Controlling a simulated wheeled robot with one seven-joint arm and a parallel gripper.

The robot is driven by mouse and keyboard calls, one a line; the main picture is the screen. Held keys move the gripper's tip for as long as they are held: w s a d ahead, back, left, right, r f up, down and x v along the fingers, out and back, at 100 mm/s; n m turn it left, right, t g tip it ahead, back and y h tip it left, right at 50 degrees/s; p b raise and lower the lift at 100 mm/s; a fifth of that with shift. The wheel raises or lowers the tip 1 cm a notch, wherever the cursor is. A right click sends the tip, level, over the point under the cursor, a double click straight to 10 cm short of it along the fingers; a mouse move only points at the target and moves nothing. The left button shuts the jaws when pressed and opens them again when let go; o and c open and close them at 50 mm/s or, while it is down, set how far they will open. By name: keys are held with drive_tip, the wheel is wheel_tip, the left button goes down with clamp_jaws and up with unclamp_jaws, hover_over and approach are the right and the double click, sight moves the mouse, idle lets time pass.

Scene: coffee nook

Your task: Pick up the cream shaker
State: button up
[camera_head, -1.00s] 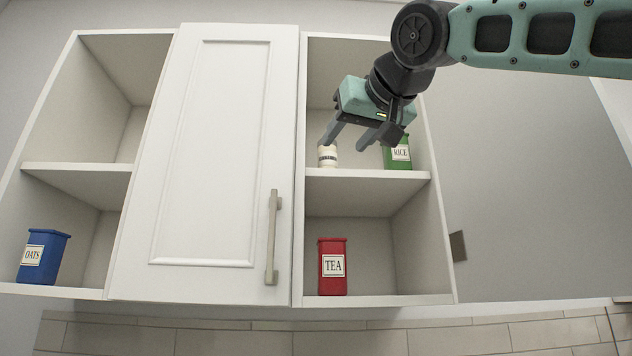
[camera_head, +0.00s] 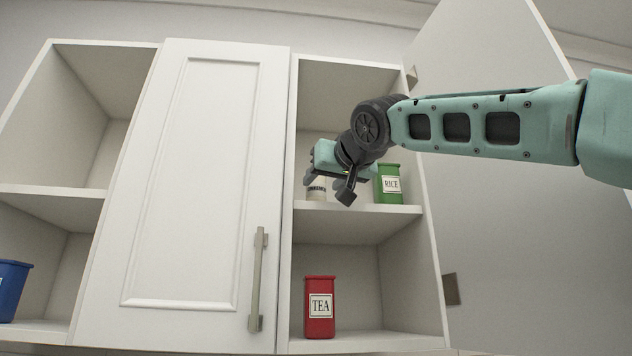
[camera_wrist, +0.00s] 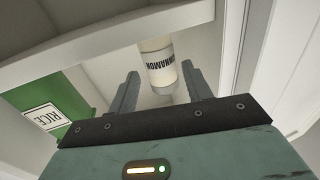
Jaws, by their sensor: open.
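The cream shaker (camera_head: 316,190), a small cream cylinder, stands on the upper shelf of the right open cabinet section. My gripper (camera_head: 328,187) is at that shelf in front of it and partly covers it in the head view. In the wrist view the shaker (camera_wrist: 160,66) shows the label "CINNAMON" and appears upside down. It lies in line with the gap between the two spread fingers of my gripper (camera_wrist: 161,72), with a visible space on either side. How deep it sits between the fingers I cannot tell. My gripper is open and holds nothing.
A green RICE tin (camera_head: 388,185) stands close right of my gripper on the same shelf (camera_head: 370,220); it also shows in the wrist view (camera_wrist: 45,108). A red TEA tin (camera_head: 320,308) stands below. A closed door (camera_head: 190,180) is left; an open door (camera_head: 500,240) is right.

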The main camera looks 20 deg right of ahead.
sight(320, 182)
drive_tip(key=w+p, duration=0.2)
drive_tip(key=w+r+p, duration=0.1)
drive_tip(key=w+p, duration=0.1)
drive_tip(key=shift+w+a, duration=0.1)
drive_tip(key=shift+w, duration=0.1)
drive_tip(key=shift+w+f, duration=0.15)
drive_tip(key=shift+w, duration=0.35)
drive_tip(key=c, duration=0.8)
